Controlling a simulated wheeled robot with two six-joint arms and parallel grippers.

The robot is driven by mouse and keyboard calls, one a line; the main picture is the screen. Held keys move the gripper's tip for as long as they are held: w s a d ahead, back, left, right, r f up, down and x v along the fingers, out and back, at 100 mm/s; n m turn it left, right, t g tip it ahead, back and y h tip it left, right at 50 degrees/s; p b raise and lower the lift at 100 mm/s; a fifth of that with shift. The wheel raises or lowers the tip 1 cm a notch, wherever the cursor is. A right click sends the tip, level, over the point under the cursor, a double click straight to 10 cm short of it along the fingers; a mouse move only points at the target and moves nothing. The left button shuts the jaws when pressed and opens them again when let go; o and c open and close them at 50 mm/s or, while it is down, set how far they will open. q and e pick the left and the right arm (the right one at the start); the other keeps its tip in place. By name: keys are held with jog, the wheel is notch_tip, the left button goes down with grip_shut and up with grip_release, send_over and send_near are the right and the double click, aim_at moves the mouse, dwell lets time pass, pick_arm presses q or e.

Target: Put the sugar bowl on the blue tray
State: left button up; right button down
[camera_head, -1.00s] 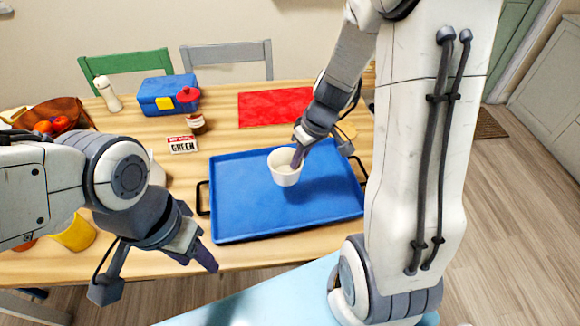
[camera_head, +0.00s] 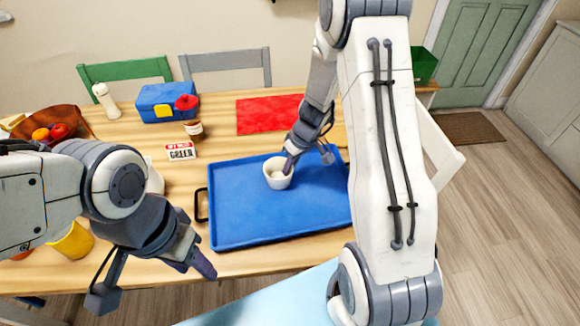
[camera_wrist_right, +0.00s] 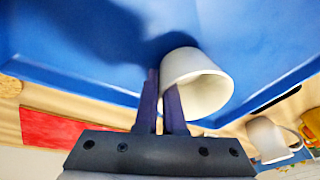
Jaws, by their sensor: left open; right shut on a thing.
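The white sugar bowl (camera_head: 277,176) is at the blue tray (camera_head: 232,219), over its middle and upright in the head view. My right gripper (camera_head: 291,160) is shut on the bowl's rim from the right side. In the right wrist view the two fingers (camera_wrist_right: 162,105) pinch the wall of the bowl (camera_wrist_right: 205,85), with the blue tray (camera_wrist_right: 90,45) behind it and a shadow close by. I cannot tell whether the bowl touches the tray. My left gripper (camera_head: 200,268) is open and empty, in front of the tray's left front corner, apart from it.
Behind are a blue lunch box (camera_head: 158,104) and a red mat (camera_head: 262,114). The tray is otherwise bare.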

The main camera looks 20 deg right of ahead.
jog(key=shift+f, duration=0.15)
jog(key=c, duration=1)
grip_release()
